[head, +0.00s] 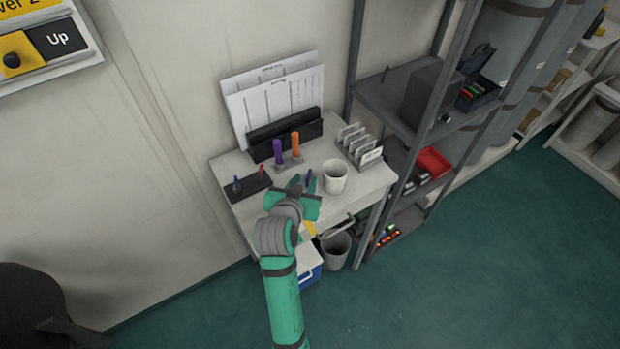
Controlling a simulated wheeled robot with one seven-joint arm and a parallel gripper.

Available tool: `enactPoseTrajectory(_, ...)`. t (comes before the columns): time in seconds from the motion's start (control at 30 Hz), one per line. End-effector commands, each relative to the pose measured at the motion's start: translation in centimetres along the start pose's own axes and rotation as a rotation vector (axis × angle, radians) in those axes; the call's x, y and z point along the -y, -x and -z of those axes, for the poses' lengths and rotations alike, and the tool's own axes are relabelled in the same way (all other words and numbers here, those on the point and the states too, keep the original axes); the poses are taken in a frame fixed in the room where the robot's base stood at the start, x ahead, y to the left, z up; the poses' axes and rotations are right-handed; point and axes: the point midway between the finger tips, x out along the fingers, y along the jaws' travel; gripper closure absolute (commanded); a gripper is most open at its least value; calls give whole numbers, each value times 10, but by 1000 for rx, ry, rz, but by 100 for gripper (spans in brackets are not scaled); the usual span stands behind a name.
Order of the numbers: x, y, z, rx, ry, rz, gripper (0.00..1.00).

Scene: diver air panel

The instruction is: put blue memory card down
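My gripper (304,184) is over the front of the small white desk (215,170), just left of a white cup (335,176). A small dark blue piece (309,175) shows at its fingertips. It may be the blue memory card, but it is too small to be sure, and the finger gap is not clear. A black tray (249,188) lies at the desk's left, with a small blue item (237,184) and a small red item (261,171) standing in it. I cannot tell whether these are memory cards.
A grey holder (290,164) with purple and orange upright sticks stands behind my gripper. A black file holder (283,136) with papers is at the wall. A card rack (368,158) is right of it. A grey shelf (398,75) bounds the right. A bin (336,250) stands below.

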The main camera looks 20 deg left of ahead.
Motion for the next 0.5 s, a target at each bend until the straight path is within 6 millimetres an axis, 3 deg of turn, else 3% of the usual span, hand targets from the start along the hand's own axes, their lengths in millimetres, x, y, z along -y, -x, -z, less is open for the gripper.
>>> enactPoseTrajectory(0.2,0,-29,0,1,0,-1,70)
enactPoseTrajectory(0.5,1,-35,0,0,-1,0,70)
